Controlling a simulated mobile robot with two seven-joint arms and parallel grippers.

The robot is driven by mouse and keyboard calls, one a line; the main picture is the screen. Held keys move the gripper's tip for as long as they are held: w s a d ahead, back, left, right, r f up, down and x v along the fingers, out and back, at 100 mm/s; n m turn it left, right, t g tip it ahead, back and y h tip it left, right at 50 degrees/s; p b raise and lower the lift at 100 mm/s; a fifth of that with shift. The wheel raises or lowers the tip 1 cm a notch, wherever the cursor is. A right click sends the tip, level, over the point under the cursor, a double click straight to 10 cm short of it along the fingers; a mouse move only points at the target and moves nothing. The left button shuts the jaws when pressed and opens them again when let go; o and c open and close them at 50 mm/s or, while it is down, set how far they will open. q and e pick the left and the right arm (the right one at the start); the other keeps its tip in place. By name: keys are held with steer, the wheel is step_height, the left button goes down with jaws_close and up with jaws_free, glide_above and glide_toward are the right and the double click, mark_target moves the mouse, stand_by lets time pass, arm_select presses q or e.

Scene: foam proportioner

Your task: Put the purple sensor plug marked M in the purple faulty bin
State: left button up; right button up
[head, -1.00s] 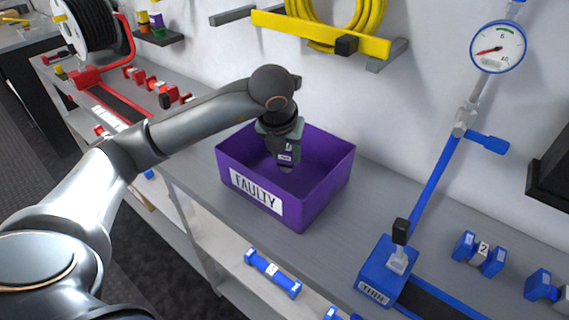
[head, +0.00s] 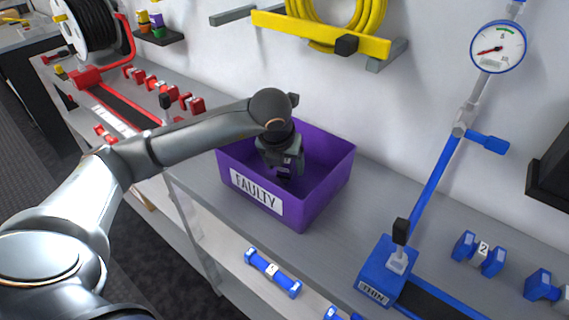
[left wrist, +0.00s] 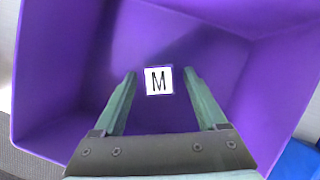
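The purple sensor plug (left wrist: 158,92) shows its white label with a black M between the fingertips in the left wrist view; its purple sides blend into the bin behind. In the head view the plug (head: 285,170) is at the lower end of my left gripper (head: 284,178). The bin wall also shows in the left wrist view (left wrist: 50,80). My right gripper is not in view.
The bin stands on a grey bench (head: 205,190) against the wall. A blue stand (head: 388,270) with a gauge (head: 498,47) is to its right. A yellow hose rack (head: 320,36) hangs above. Red parts (head: 160,88) lie at the left, and a blue part (head: 272,272) below in front.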

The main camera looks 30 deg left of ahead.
arm_select(q)
steer(key=v, duration=1.2)
steer(key=shift+r+p, duration=0.2)
steer(key=shift+p, duration=0.2)
